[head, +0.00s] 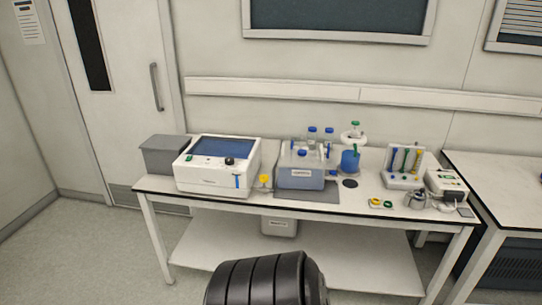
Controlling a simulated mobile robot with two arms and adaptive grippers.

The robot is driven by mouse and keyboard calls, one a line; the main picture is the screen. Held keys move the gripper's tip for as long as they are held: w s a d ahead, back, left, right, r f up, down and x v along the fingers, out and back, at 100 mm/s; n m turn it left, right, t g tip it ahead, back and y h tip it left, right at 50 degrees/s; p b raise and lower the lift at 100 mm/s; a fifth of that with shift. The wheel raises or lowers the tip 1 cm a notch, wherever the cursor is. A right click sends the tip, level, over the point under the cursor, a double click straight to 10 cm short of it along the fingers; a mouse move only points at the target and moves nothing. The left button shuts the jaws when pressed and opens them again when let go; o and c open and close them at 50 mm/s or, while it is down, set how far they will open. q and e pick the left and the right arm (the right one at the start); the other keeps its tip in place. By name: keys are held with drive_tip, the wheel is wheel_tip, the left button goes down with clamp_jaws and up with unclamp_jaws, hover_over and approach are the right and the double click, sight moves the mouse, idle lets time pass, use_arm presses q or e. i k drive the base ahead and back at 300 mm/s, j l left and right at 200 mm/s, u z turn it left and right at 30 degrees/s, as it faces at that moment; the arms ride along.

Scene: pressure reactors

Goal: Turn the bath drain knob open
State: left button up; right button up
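A white bench unit with a dark blue top panel (228,149) stands on the left half of the table; it may be the bath. It has a black knob (229,161) on its sloped front and a blue vertical strip below. A small yellow knob-like part (264,179) sits low beside its right side, near the table top; it may be the drain knob, but it is too small to tell how it is turned. Neither of my grippers is in view.
The white table (350,207) also bears a grey bin (164,155), a grey-blue unit with blue-capped bottles (300,177), a blue beaker (350,160), a tube rack (404,165) and small instruments at the right. A second table (500,180) adjoins right. Floor shows at left.

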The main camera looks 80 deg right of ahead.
sight(263, 178)
drive_tip(key=z, duration=2.4)
